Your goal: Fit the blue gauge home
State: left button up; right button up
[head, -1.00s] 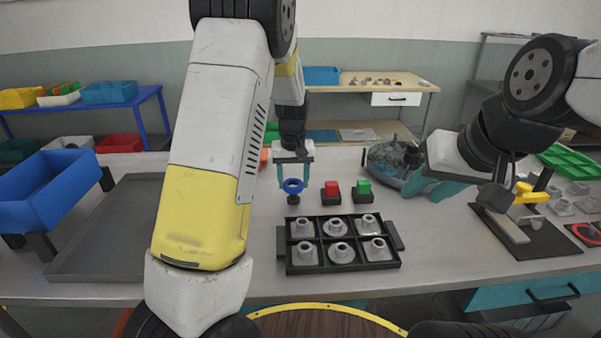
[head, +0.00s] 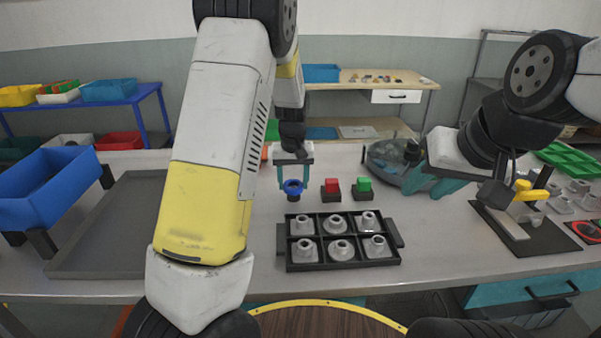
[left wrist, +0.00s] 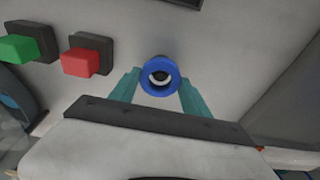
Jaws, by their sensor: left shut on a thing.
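The blue gauge (head: 292,187) is a blue ring with a hollow middle. It sits at or just over a short black post (head: 294,197) on the bench; I cannot tell how far down it is seated. My left gripper (head: 293,178) points down from above and is shut on the gauge. In the left wrist view the blue ring (left wrist: 159,65) shows between the teal fingertips (left wrist: 160,88), with a pale inner face and a dark centre. My right gripper (head: 440,186) is at the right, beside a grey tub; its fingertips are partly hidden.
A red button block (head: 331,186) and a green button block (head: 363,185) stand just right of the gauge. A black tray (head: 342,265) with several grey fittings lies in front. A grey tub (head: 385,165), a blue bin (head: 50,185) and a yellow-handled clamp (head: 530,192) are farther out.

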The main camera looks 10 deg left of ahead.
pick_arm(q)
jog(key=shift+f, duration=1.05)
dwell(2.3)
jog(key=o, duration=1.7)
jog(key=shift+o, duration=0.2)
notch_tip(320, 180, up, 8)
jog(key=s, duration=0.1)
jog(key=shift+d+f, duration=0.15)
jog(key=shift+s, duration=0.1)
jog(key=s+a+r+m+t+h, duration=0.1)
jog(key=s+a+r+t+h, duration=0.15)
jog(key=s+r, duration=1)
jog(key=s+r+m+t, duration=0.1)
jog(key=s+r+t, duration=0.1)
jog(key=s, duration=1.3)
jog(key=shift+d+r+m, duration=0.2)
jog(key=shift+d+m, duration=0.05)
jog(key=shift+m, duration=0.15)
